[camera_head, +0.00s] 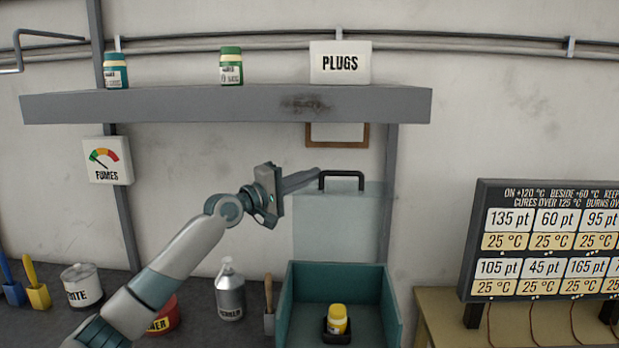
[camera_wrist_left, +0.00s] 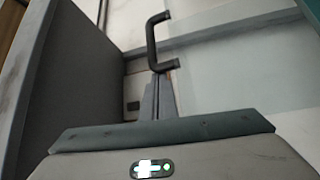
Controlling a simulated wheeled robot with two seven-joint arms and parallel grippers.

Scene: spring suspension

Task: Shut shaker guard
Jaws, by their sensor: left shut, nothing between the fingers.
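The shaker guard (camera_head: 335,225) is a clear, upright panel with a black handle (camera_head: 342,173) along its top edge. It stands raised at the back of a teal open box (camera_head: 290,300). A yellow-capped jar (camera_head: 337,318) sits in a dark holder on the box floor. My left gripper (camera_head: 314,174) is shut and empty, its tips close to the left end of the handle. In the left wrist view the fingers (camera_wrist_left: 158,100) point at the handle (camera_wrist_left: 152,42); I cannot tell whether they touch it. My right gripper is not in view.
A grey shelf (camera_head: 200,105) with jars and a PLUGS box (camera_head: 340,63) hangs above the guard. A grey bottle (camera_head: 229,290) and a brush (camera_head: 268,300) stand left of the teal box. A display board (camera_head: 540,240) stands to the right.

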